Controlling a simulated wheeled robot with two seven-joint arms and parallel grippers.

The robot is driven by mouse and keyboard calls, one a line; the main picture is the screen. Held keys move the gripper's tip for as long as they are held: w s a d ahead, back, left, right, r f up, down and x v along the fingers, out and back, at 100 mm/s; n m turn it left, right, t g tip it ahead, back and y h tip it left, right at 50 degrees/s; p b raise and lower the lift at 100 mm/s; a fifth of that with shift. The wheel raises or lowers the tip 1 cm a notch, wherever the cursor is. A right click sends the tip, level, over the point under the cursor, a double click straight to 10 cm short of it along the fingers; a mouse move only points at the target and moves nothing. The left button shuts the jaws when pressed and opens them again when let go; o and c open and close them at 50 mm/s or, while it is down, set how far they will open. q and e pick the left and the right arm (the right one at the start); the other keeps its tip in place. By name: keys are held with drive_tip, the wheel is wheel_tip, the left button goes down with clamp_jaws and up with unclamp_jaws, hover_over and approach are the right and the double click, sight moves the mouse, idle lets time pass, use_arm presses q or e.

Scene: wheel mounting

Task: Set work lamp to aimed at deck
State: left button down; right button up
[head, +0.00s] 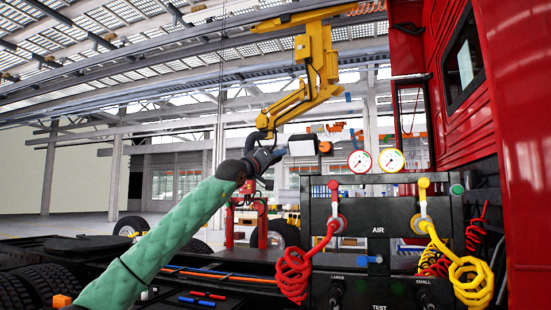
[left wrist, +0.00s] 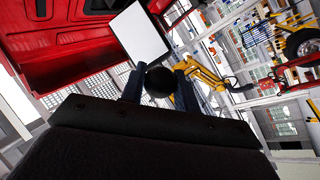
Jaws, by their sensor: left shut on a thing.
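My left gripper (head: 276,156) is at the lamp's left side. In the left wrist view its two dark fingers (left wrist: 160,88) are on either side of a round black knob (left wrist: 160,78) below the white panel, shut on it. Where the lamp is mounted is not clear. My right gripper is out of view.
A black air panel (head: 377,217) with two gauges and red (head: 293,272) and yellow (head: 470,278) coiled hoses stands at right. The red truck cab (head: 455,125) rises behind it. A yellow arm (head: 318,65) hangs above the lamp. The dark deck (head: 225,262) lies below.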

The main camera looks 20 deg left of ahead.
use_arm(q)
drive_tip(key=shift+w+f, duration=0.4)
drive_tip(key=shift+f, duration=0.2)
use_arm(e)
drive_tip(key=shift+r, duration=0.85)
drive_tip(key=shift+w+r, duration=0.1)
use_arm(q)
drive_tip(key=c, duration=1.1)
unclamp_jaws()
drive_tip(key=shift+o, duration=0.3)
drive_tip(key=shift+w, duration=0.25)
drive_tip(key=shift+s, duration=0.4)
drive_tip(key=shift+s+a+f+b, duration=0.1)
drive_tip(key=shift+a+b, duration=0.05)
drive_tip(key=shift+b, duration=0.25)
drive_tip(key=b+v, duration=0.3)
drive_tip(key=v, duration=0.3)
drive_tip(key=shift+s+a+f, duration=0.25)
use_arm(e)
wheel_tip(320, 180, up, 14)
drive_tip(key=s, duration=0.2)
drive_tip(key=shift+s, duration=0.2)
